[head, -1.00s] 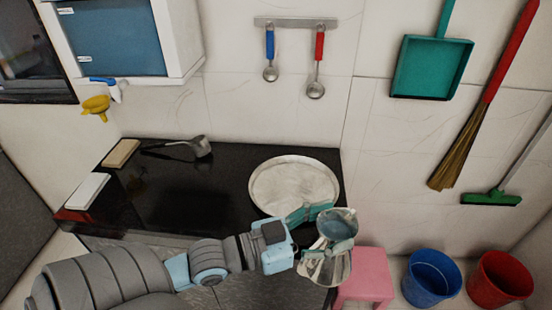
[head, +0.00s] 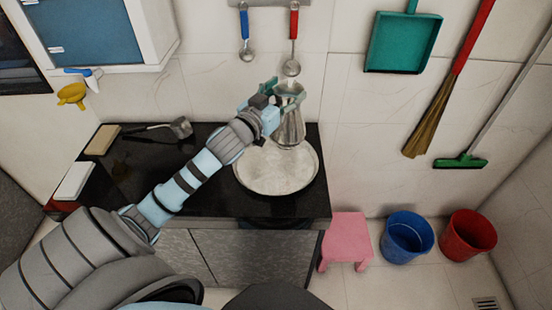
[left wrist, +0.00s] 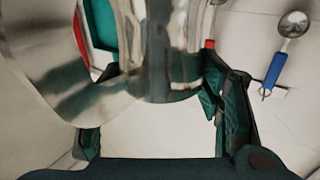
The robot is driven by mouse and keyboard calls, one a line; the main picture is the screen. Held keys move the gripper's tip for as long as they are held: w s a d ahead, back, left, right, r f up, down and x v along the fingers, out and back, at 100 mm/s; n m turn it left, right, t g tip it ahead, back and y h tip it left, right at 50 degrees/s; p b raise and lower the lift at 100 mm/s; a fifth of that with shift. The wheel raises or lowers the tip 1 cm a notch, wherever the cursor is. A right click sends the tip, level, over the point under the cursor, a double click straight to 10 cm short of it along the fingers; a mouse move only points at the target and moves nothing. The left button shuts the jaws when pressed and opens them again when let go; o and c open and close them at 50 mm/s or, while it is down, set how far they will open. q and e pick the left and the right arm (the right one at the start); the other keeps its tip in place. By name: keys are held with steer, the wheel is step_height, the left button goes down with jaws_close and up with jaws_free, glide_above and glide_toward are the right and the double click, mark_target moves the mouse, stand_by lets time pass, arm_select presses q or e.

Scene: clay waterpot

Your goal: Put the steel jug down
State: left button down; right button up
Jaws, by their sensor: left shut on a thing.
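The steel jug (head: 291,126) is upright in the head view, over the far right part of the round steel tray (head: 262,187). I cannot tell whether its base touches the tray. My left gripper (head: 288,90) is shut on the jug near its top. In the left wrist view the shiny jug (left wrist: 160,50) fills the upper left between the green fingers (left wrist: 150,120). The right gripper is out of view.
The tray lies on the black counter (head: 205,203). A ladle (head: 170,128) and a sponge (head: 103,139) lie at the counter's left. A pink stool (head: 346,236), a blue bucket (head: 408,238) and a red bucket (head: 468,236) stand on the floor at right. Two ladles hang on the wall behind.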

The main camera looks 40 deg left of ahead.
arm_select(q)
steer(key=w+a+r+n+y, duration=0.2)
steer(key=a+r+y, duration=0.1)
steer(key=a+r, duration=0.2)
step_height(320, 180, down, 20)
steer(key=b, duration=0.5)
steer(key=shift+w+a+f+g+b, duration=0.15)
steer(key=shift+w+a+g+b, duration=0.15)
steer(key=shift+b, duration=0.1)
steer(key=c, duration=0.9)
jaws_free()
steer(key=shift+f, duration=0.15)
steer(key=shift+c, duration=0.2)
steer(key=o, duration=0.5)
steer(key=shift+s, duration=0.1)
steer(key=shift+c, duration=0.2)
